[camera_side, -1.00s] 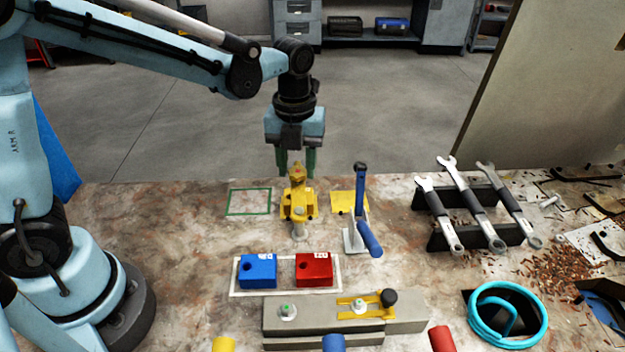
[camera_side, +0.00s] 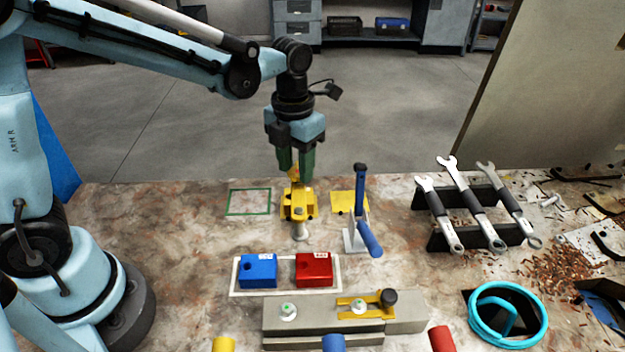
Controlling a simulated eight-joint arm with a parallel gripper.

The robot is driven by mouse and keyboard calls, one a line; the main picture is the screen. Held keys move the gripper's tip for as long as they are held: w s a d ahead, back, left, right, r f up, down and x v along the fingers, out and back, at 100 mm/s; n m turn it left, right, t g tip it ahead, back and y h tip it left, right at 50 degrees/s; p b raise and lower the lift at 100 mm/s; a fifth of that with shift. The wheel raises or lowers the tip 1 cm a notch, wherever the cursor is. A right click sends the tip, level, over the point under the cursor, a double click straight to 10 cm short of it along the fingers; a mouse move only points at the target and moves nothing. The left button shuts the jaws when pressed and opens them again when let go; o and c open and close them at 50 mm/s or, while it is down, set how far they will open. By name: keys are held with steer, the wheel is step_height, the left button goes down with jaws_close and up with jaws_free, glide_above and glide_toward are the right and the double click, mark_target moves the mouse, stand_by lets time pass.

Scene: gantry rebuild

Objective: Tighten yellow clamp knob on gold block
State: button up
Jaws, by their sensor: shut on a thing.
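The gold block (camera_side: 299,208) stands on the bench on a small pale round foot, behind the blue and red blocks. My gripper (camera_side: 297,170) is above it, pointing down. Its green fingers are shut on the yellow clamp knob (camera_side: 294,174) at the top of the block, and they hide most of the knob.
A blue-handled toggle clamp (camera_side: 361,215) stands close to the right, by a yellow square (camera_side: 343,201). A green outlined square (camera_side: 249,202) is empty at left. Blue (camera_side: 257,271) and red (camera_side: 314,270) blocks sit in front. Wrenches (camera_side: 470,213) rest on a rack at right.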

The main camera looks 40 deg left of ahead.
mark_target(296, 172)
steer(key=shift+d, duration=0.1)
steer(key=o, duration=0.9)
steer(key=shift+r, duration=0.1)
step_height(296, 172, up, 12)
stand_by(0.5)
